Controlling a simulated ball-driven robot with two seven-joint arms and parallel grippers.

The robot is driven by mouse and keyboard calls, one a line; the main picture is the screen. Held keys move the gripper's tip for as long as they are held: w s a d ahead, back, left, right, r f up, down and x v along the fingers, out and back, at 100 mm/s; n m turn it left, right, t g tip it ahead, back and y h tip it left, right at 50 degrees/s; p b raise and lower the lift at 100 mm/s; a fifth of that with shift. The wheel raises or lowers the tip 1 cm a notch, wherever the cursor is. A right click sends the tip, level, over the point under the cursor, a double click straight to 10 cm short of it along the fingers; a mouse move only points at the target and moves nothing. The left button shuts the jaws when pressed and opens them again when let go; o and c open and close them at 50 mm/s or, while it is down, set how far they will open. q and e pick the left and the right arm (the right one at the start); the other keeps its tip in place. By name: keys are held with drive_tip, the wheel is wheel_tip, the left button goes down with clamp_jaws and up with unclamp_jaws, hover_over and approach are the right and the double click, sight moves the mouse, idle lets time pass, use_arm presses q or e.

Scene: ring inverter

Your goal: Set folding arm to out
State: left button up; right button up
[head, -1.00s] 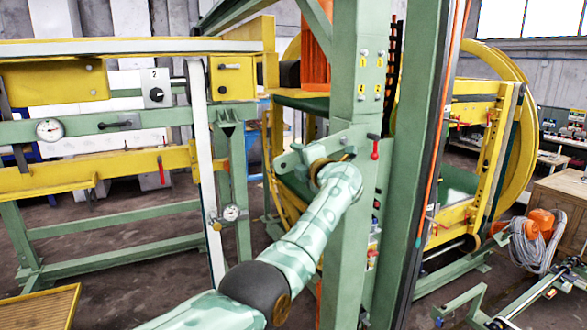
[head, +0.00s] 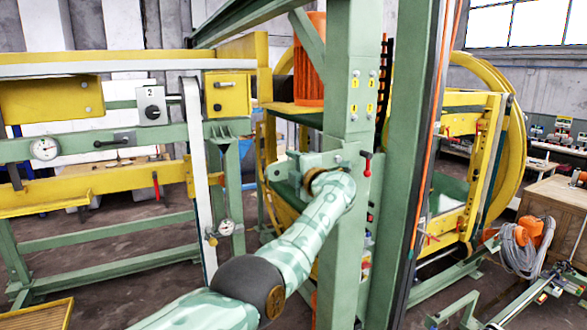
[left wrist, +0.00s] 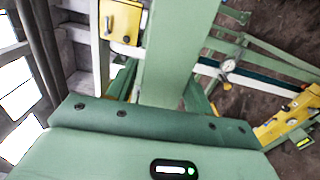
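I cannot tell for sure which part is the folding arm. A lever with a red knob (head: 366,165) is on the thick green post (head: 342,215). My left gripper (head: 285,170) is a green block at the end of my pale green left arm, in front of or beside that post. Its fingers do not show clearly, so I cannot see whether it is open or touching anything. The left wrist view shows a wide green housing with a lit indicator across the bottom, and no fingertips. My right gripper is not in view.
At left stands a yellow and green frame with a control box marked 2 (head: 151,105), a yellow box (head: 228,94), a dial gauge (head: 226,228) and a white upright strip (head: 196,180). A big yellow ring (head: 515,150) stands at right, near a wooden bench (head: 555,200).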

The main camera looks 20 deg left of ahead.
use_arm(q)
drive_tip(key=shift+w+a, duration=0.1)
drive_tip(key=b+v, duration=0.4)
drive_tip(key=v, duration=1.2)
